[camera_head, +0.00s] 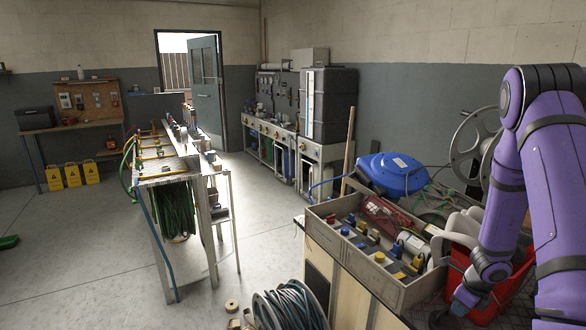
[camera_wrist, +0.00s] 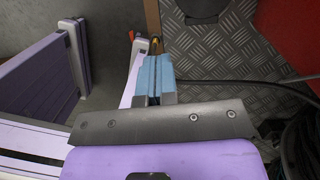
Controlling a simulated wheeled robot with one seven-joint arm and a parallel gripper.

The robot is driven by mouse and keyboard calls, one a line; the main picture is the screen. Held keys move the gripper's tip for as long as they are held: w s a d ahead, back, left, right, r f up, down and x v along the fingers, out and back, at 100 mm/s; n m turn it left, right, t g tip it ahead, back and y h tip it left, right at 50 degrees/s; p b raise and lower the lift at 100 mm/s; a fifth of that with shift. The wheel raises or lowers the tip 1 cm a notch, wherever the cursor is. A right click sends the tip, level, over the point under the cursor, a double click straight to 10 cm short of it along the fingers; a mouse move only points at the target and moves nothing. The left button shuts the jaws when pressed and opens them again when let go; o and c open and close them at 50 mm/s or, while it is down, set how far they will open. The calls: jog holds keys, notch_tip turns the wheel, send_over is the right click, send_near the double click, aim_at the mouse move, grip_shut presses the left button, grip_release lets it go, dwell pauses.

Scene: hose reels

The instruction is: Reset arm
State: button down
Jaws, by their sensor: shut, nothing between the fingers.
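My purple arm reaches down along the right side of the head view, in front of the bench. My gripper (camera_wrist: 154,62) shows in the wrist view with its light blue fingers together and nothing held between them. It points over a grey diamond-plate metal surface (camera_wrist: 215,62). Purple links of my own arm fill the left of the wrist view. In the head view the gripper end is low at the picture's bottom edge and hard to make out.
An open tray (camera_head: 322,236) of fittings sits on the bench, with a blue hose reel (camera_head: 392,172) behind it. A red bin (camera_head: 512,275) stands close to my arm. A black cable (camera_wrist: 265,86) crosses the plate.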

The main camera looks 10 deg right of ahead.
jog(key=a+r+n+t+y, duration=0.1)
jog(key=a+r+n, duration=0.4)
jog(key=r, duration=0.4)
jog(key=a+r+n, duration=0.5)
jog(key=r, duration=0.5)
jog(key=a+r+n+t+y, duration=0.1)
jog(key=a+r+n, duration=0.45)
jog(key=r, duration=0.35)
jog(key=s+a+r+n+h, duration=0.1)
jog(key=s+a+r+n, duration=0.1)
jog(key=s+r+n, duration=0.3)
jog(key=s+a+r+n+t+h, duration=0.1)
jog(key=s+a+r+n, duration=0.2)
jog(key=s, duration=0.6)
jog(key=s+a+r+n+h, duration=0.1)
jog(key=s+a+r+n, duration=0.1)
jog(key=s+r+n, duration=0.5)
jog(key=shift+s+a, duration=0.25)
jog(key=shift+a, duration=0.15)
